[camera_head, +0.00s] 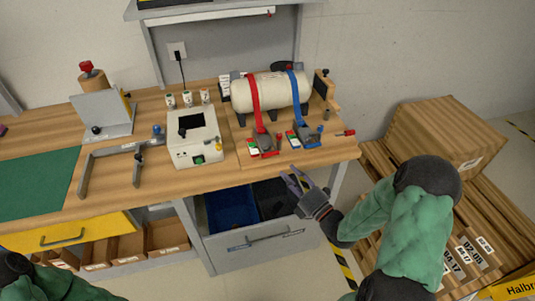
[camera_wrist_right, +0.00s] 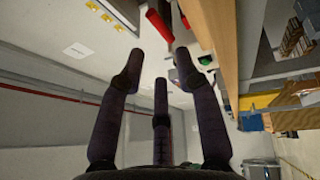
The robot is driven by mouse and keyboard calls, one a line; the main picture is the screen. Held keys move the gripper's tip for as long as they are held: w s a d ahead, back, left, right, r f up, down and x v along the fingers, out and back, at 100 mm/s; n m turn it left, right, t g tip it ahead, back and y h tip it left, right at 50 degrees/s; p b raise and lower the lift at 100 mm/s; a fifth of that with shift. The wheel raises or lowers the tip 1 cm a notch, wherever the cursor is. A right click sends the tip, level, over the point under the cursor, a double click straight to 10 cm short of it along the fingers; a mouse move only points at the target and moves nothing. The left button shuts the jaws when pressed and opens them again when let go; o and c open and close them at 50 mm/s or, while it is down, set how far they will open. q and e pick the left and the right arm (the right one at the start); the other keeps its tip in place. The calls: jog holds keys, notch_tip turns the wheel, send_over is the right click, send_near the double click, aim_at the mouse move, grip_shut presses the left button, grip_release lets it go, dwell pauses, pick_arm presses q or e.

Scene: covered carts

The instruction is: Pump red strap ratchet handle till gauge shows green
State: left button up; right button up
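A white cylindrical tank (camera_head: 272,92) lies on the wooden bench, with a red strap (camera_head: 255,100) and a blue strap (camera_head: 297,90) over it. The red strap ratchet (camera_head: 264,143) sits at the strap's lower end, near the bench's front edge. A small red, white and green gauge block (camera_head: 252,147) is beside it; its reading is too small to tell. My right gripper (camera_head: 298,180) is in front of the bench edge, apart from the ratchet. In the right wrist view its fingers (camera_wrist_right: 158,75) are spread and empty, near a red part (camera_wrist_right: 160,24). My left gripper is out of view.
The blue ratchet (camera_head: 306,136) stands right of the red one. A white box device (camera_head: 196,150) is to the left. An open drawer (camera_head: 262,246) with a blue bin (camera_head: 231,208) juts out below the bench. Cardboard boxes (camera_head: 440,130) are at right.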

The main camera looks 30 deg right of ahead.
aim_at(271, 155)
jog(key=b+x, duration=0.1)
jog(key=x, duration=0.9)
jog(key=shift+w+a, duration=0.15)
jog(key=shift+w, duration=0.15)
grip_shut()
